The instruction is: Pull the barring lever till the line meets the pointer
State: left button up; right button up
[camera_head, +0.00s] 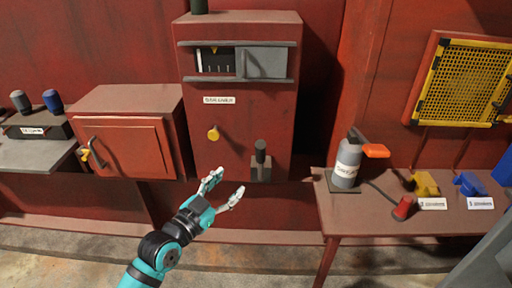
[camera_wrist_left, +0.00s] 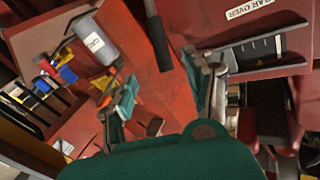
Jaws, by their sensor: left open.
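The barring lever (camera_head: 260,156) stands upright with a dark grip in a grey bracket, low on the front of a red cabinet (camera_head: 270,110). A dark window (camera_head: 214,64) near the cabinet top shows pale marks and a small yellow pointer (camera_head: 214,50). I cannot tell which mark is the line or whether it meets the pointer. My left gripper (camera_head: 229,185) is open and empty, below and left of the lever, apparently apart from it. In the left wrist view, a dark bar (camera_wrist_left: 157,35), likely the lever, lies beyond the open fingers. My right gripper is not visible.
A yellow knob (camera_head: 213,134) sticks out left of the lever. A red box (camera_head: 125,132) stands at left. At right, a red table (camera_head: 345,219) holds a grey bottle (camera_head: 347,164) and several small coloured items. A yellow mesh panel (camera_head: 463,80) is on the right wall.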

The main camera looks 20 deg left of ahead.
aim_at(257, 156)
pick_arm(q)
jog(key=p+x, duration=0.1)
jog(key=x, duration=1.5)
jog(key=shift+p, duration=0.3)
grip_shut()
jog(key=shift+r, duration=0.1)
